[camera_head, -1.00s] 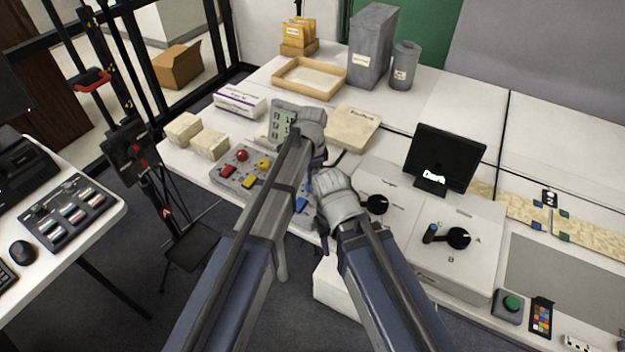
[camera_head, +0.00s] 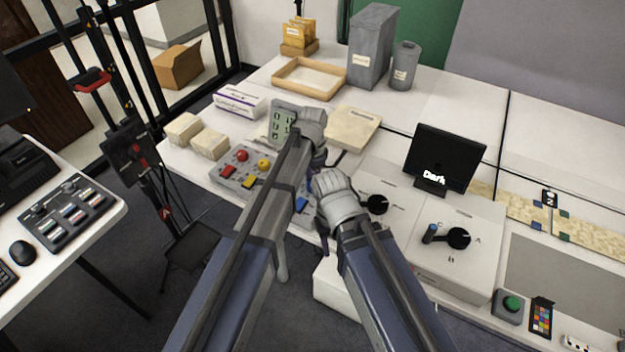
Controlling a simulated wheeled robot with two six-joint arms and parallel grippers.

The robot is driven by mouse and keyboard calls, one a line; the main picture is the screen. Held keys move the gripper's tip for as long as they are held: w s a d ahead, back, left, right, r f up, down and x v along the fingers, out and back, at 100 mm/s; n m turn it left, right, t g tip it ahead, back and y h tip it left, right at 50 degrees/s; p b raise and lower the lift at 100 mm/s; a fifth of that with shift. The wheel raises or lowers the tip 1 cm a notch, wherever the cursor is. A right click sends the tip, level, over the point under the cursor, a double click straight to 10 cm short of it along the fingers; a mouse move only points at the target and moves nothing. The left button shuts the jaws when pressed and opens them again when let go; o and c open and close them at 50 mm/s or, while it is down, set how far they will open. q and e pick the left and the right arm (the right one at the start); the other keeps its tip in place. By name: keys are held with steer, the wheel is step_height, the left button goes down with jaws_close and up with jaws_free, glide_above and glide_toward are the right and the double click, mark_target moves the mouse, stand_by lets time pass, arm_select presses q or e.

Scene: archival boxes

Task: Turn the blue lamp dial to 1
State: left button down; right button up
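A black dial (camera_head: 376,204) sits on the white console right beside my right gripper; the markings around it are too small to read. A second black dial (camera_head: 458,238), with letters around it and a blue-tipped bar on its left, sits nearer the front right. No dial is clearly marked as the blue lamp's, and I cannot make out a 1. My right gripper (camera_head: 324,222) hangs just left of the first dial; I cannot tell whether it touches anything. My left gripper (camera_head: 316,150) is above the table behind the button panel, its fingers mostly hidden by its own arm.
A black screen (camera_head: 444,160) reading "Dark" stands behind the dials. A grey panel (camera_head: 228,170) with red, yellow and blue controls lies left, partly behind my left arm.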

arm_select(q)
steer(key=n, duration=1.3)
steer(key=shift+n, duration=0.4)
stand_by(0.4)
steer(key=shift+c, duration=2)
jaws_free()
steer(key=shift+r, duration=0.1)
step_height(320, 180, up, 8)
steer(key=p, duration=0.8)
